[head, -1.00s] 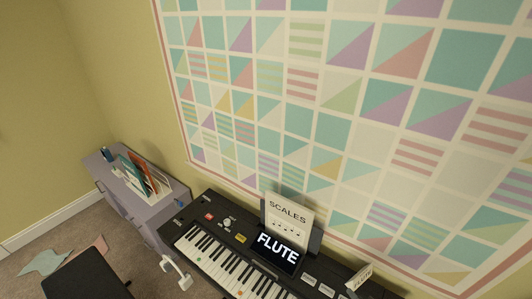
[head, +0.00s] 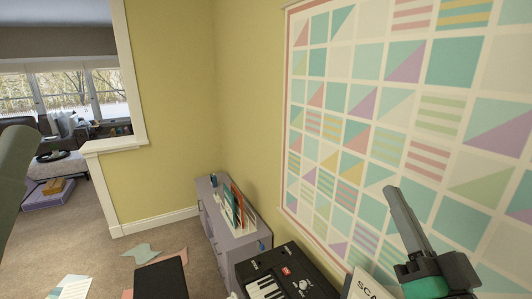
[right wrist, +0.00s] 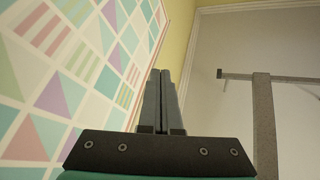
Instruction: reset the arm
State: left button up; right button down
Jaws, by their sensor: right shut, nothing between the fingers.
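My right gripper (head: 391,192) is at the lower right of the head view, raised in front of the patterned wall hanging. Its grey fingers are together and point upward, with nothing between them. The right wrist view shows the same gripper (right wrist: 163,74) with its two fingers side by side and closed. My left gripper is not in view. A grey-green shape cuts into the left edge of the head view; I cannot tell what it is.
The quilt-like hanging (head: 385,110) covers the wall at right. A keyboard (head: 290,272) and a sheet marked "SCA" (head: 366,286) are below. A lilac cabinet (head: 222,232) holds folders (head: 238,208). Papers (head: 140,252) and a dark seat (head: 160,280) are lower left.

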jog(key=s+a+r+n+t+y, duration=0.2)
jog(key=s+r+n+t, duration=0.3)
jog(key=s+r, duration=0.85)
notch_tip(320, 180, up, 18)
jog(key=p, duration=1.8)
jog(key=shift+f+n+g, duration=0.15)
jog(key=shift+n+g, duration=0.15)
jog(key=shift+g, duration=0.1)
jog(key=shift+a, duration=0.15)
